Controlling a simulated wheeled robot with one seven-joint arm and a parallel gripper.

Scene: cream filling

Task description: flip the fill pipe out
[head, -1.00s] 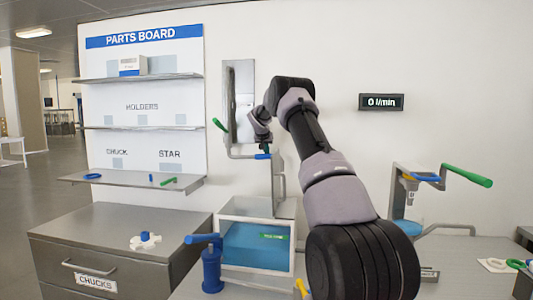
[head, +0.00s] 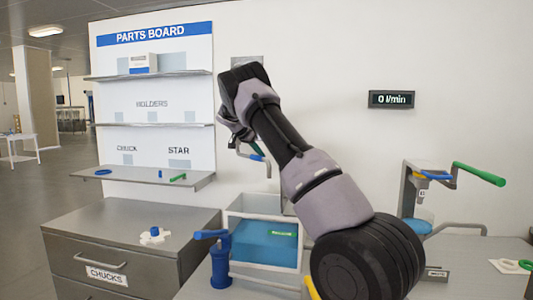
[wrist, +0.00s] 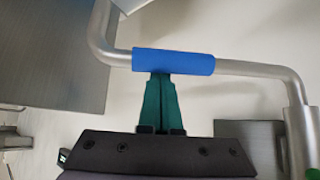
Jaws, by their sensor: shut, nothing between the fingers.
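The fill pipe is a bent grey metal tube with a blue sleeve. The blue sleeve (wrist: 172,61) crosses the upper middle of the wrist view, and the grey tube (wrist: 258,68) runs on to the right. In the head view the blue sleeve (head: 257,157) shows just below my wrist. My gripper (wrist: 161,76) is shut, with its green fingers together and empty. The fingertips meet the lower edge of the sleeve in the picture; I cannot tell whether they touch it.
Below the pipe stands a white-framed box (head: 233,213) with a blue inside. A blue pump-like post (head: 219,265) stands left of it. A stand with a green lever (head: 478,173) is at the right. The display (head: 391,99) reads 0 l/min. The parts board (head: 200,55) is at the left.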

